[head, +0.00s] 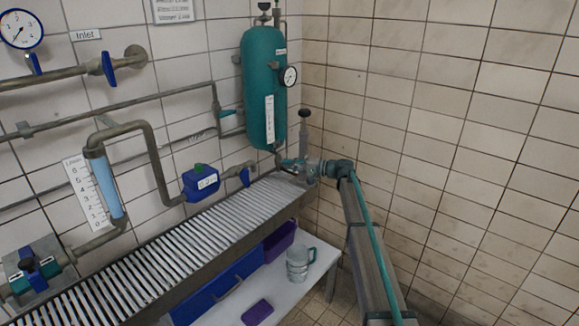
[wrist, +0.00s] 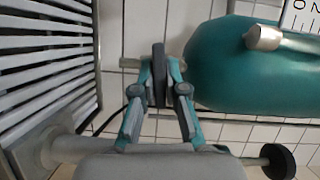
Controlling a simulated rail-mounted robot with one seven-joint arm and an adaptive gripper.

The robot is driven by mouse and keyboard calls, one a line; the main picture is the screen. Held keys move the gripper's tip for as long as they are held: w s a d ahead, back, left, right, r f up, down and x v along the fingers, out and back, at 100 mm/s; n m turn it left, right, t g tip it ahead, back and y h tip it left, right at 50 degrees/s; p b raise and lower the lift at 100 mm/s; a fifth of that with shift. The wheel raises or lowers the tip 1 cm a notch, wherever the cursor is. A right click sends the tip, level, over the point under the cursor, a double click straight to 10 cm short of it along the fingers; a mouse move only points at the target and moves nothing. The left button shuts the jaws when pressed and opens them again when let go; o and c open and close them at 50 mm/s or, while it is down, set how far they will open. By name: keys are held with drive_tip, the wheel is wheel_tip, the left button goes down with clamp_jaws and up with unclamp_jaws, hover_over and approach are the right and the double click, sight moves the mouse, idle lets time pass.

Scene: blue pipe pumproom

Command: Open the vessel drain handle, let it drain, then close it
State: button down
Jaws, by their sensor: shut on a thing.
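The teal vessel (head: 263,88) hangs upright on the tiled wall near the corner in the head view. It fills the upper right of the wrist view (wrist: 235,70), where the picture is turned sideways. My gripper (head: 288,164) is just below the vessel's lower end. In the wrist view, the teal and grey fingers of my gripper (wrist: 161,72) are closed on both sides of a dark grey flat handle (wrist: 159,82), the drain handle below the vessel. The head view is too small to show the handle clearly. I see no flowing water.
A slatted metal grate (head: 200,240) runs along the wall below the vessel. A dial gauge (head: 290,76) sticks out from the vessel's right side. A plunger-topped rod (head: 304,130) stands beside my wrist. A jug (head: 298,262) and blue bin (head: 220,290) are on the lower shelf.

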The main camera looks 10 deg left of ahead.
drive_tip(key=shift+m+y, duration=0.3)
drive_tip(key=shift+m, duration=0.3)
drive_tip(key=c, duration=1.2)
unclamp_jaws()
drive_tip(key=shift+d, duration=0.1)
drive_tip(key=d, duration=0.4)
drive_tip(key=s+d, duration=0.1)
drive_tip(key=d, duration=0.2)
drive_tip(key=s+d, duration=0.1)
drive_tip(key=d, duration=0.3)
drive_tip(key=shift+s+d+f, duration=0.15)
drive_tip(key=shift+s+d, duration=0.05)
drive_tip(key=shift+d, duration=0.1)
